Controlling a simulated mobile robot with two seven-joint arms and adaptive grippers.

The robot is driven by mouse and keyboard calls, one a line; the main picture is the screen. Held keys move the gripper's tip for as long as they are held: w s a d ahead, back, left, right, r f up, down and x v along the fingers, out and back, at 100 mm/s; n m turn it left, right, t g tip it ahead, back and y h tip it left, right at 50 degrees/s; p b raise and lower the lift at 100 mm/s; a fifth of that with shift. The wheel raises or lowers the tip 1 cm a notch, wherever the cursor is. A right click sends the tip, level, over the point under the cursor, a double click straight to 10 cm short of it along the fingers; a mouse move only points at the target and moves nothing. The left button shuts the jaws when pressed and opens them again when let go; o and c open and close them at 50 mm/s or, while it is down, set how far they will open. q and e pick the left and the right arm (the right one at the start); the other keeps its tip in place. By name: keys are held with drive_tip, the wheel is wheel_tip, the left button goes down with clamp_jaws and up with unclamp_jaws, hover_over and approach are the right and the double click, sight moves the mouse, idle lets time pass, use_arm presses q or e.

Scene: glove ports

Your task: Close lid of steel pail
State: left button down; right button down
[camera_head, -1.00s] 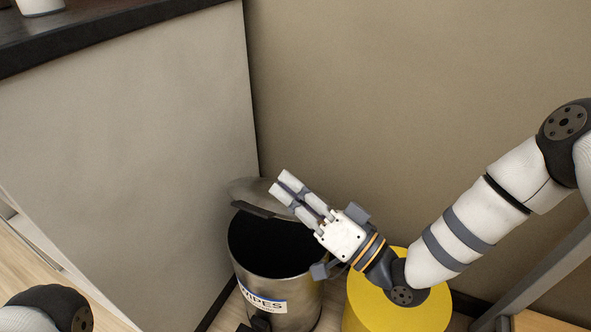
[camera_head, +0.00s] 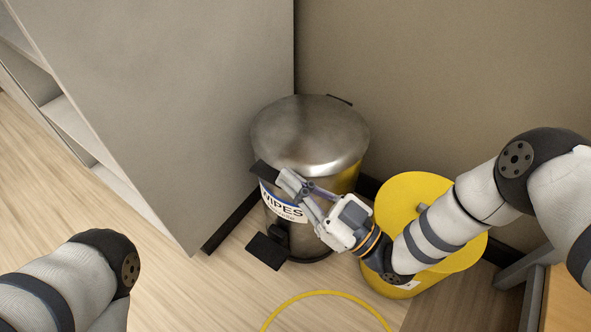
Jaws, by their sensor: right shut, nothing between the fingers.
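The steel pail (camera_head: 275,193) stands on the floor in the corner, upright, with a label reading WIPES on its front. Its round steel lid (camera_head: 309,133) lies flat across the top and covers the opening. A black pedal (camera_head: 267,251) sticks out at the pail's foot.
A yellow drum (camera_head: 410,192) stands right of the pail, partly behind my right arm. A grey cabinet side (camera_head: 180,100) rises at left. A yellow curved line (camera_head: 330,293) lies on the floor. The wooden floor (camera_head: 190,290) in front is clear.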

drive_tip(key=shift+f+n, duration=0.3)
drive_tip(key=shift+f, duration=0.25)
drive_tip(key=shift+s+f, duration=0.1)
drive_tip(key=shift+f, duration=0.05)
